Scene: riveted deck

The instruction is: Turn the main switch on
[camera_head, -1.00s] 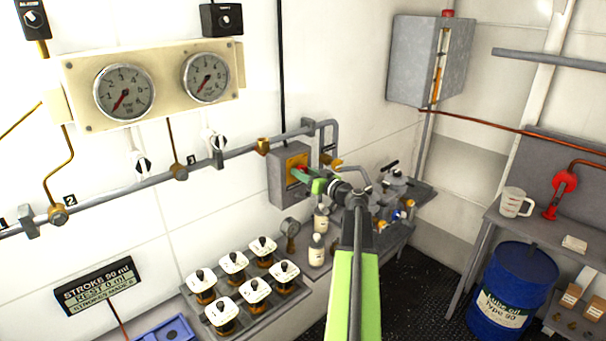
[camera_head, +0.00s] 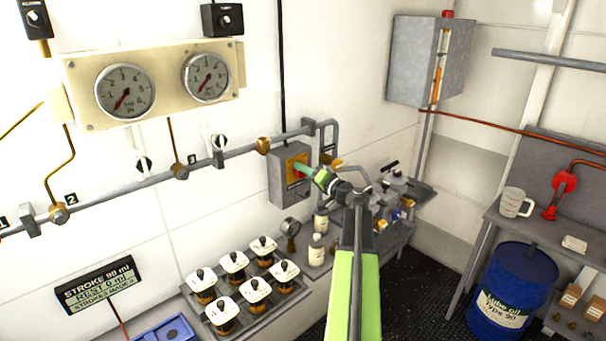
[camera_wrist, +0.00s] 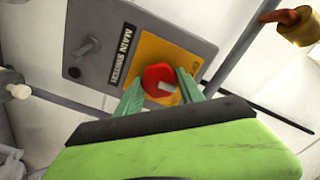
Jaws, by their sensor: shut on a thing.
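The main switch is a grey box (camera_head: 285,188) on the wall under the pipe. In the wrist view its grey front plate (camera_wrist: 100,45) carries a "MAIN SWITCH" label (camera_wrist: 122,55). A red round knob (camera_wrist: 158,80) with a pale mark sits on a yellow plate (camera_wrist: 180,62). My gripper (camera_wrist: 158,92) has its green fingers on both sides of the red knob and is shut on it. In the head view my gripper (camera_head: 301,168) reaches the yellow plate and hides most of the knob.
A pipe (camera_head: 225,157) runs along the wall above the box. Several white-lidded jars (camera_head: 233,262) stand on a tray below left, with small bottles (camera_head: 316,250) near the bench edge. A blue drum (camera_head: 512,290) and a jug (camera_head: 515,202) are at right.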

